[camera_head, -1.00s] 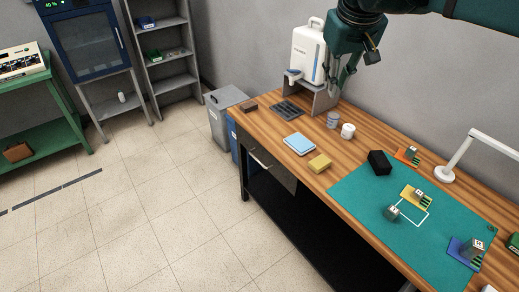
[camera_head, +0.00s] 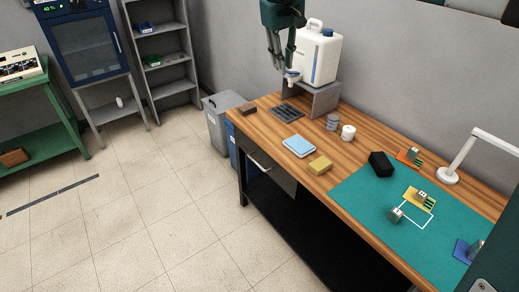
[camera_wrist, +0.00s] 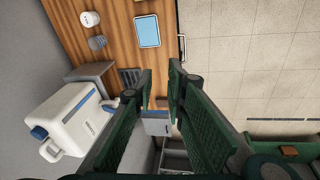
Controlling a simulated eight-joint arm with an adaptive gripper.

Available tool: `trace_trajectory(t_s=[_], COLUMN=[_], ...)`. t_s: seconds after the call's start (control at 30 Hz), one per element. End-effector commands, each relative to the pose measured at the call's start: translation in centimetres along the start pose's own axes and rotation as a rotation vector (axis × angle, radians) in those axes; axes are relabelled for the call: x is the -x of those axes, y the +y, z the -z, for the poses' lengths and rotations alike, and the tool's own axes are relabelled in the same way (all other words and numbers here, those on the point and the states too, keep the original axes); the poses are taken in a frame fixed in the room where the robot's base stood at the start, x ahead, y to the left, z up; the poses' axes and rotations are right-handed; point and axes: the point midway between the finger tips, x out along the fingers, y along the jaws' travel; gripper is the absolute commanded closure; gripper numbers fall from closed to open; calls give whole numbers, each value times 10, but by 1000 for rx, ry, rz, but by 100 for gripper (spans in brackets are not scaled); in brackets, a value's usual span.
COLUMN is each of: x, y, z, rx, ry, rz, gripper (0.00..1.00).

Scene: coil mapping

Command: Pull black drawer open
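The black drawer (camera_head: 274,174) is set under the left front edge of the wooden workbench. Its dark front looks flush with the bench, and a pale bar handle (camera_head: 259,161) runs across it. The handle also shows in the wrist view (camera_wrist: 182,50), where the drawer front is seen almost edge-on. My gripper (camera_head: 276,66) hangs high at the back left of the bench, in front of the white jug and well away from the drawer. In the wrist view its two green fingers (camera_wrist: 161,75) stand apart with nothing between them.
The white jug (camera_head: 312,58) on its grey stand (camera_head: 322,99) is close beside my gripper. A grey bin (camera_head: 216,122) stands left. The floor before the drawer is clear.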

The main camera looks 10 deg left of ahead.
Motion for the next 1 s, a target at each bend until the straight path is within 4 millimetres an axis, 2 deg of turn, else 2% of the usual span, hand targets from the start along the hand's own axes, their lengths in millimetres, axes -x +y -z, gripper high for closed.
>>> trace_trajectory(t_s=[0.1,0.4,0.73,0.93,1.0], x=[-14,-44,-66,-76,-86], y=[-11,-38,-58,-68,-69], z=[26,79,111,124,122], rx=[34,108,154,175,175], ry=[-18,-66,-95,-109,-109], rz=[1,3,3,3,3], gripper=[86,86,86,86,86])
